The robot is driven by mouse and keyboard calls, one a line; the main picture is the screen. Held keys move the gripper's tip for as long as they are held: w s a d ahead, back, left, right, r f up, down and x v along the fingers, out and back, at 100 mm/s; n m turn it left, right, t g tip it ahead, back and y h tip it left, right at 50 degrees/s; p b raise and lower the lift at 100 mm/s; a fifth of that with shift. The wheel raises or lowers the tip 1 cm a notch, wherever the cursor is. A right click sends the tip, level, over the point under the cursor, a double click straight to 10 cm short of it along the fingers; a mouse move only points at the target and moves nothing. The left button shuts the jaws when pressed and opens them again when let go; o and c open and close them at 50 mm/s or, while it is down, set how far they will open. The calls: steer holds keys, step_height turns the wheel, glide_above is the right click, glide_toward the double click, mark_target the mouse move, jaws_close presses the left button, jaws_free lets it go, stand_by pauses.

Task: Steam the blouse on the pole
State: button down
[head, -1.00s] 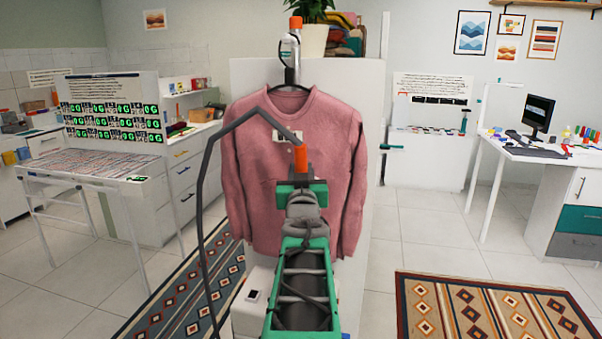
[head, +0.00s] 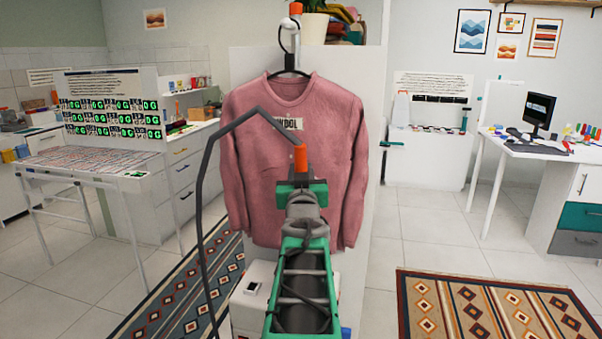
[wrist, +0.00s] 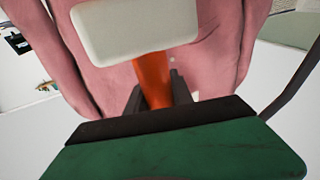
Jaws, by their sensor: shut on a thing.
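The pink long-sleeved blouse (head: 325,215) hangs on a black hanger (head: 288,73) from the pole (head: 295,30). A pale lettered patch on its chest shows in the head view. My gripper (head: 300,172) is in front of the blouse's middle, shut on the steamer's orange handle (head: 299,158). In the wrist view the orange handle (wrist: 153,82) rises between the fingers to a white steamer head (wrist: 135,28), with the pink blouse (wrist: 205,65) behind it. I cannot tell whether the head touches the cloth. A dark grey hose (head: 206,180) arches from the handle and hangs down the left.
A white box-like unit (head: 248,305) stands low beside my arm. A tall white panel (head: 372,75) is behind the blouse. A white table (head: 85,172) stands left and a desk (head: 550,150) right. Patterned rugs (head: 490,305) lie on the floor; clear floor shows at right.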

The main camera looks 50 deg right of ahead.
steer(key=w+a+b, duration=0.3)
steer(key=w+a, duration=0.1)
steer(key=w, duration=0.7)
steer(key=shift+a+b, duration=0.35)
stand_by(1.6)
steer(key=shift+a, duration=0.1)
stand_by(0.6)
steer(key=s+a+b, duration=0.2)
steer(key=a+b, duration=0.3)
steer(key=a, duration=0.1)
steer(key=shift+s+a, duration=0.15)
steer(key=shift+s, duration=0.25)
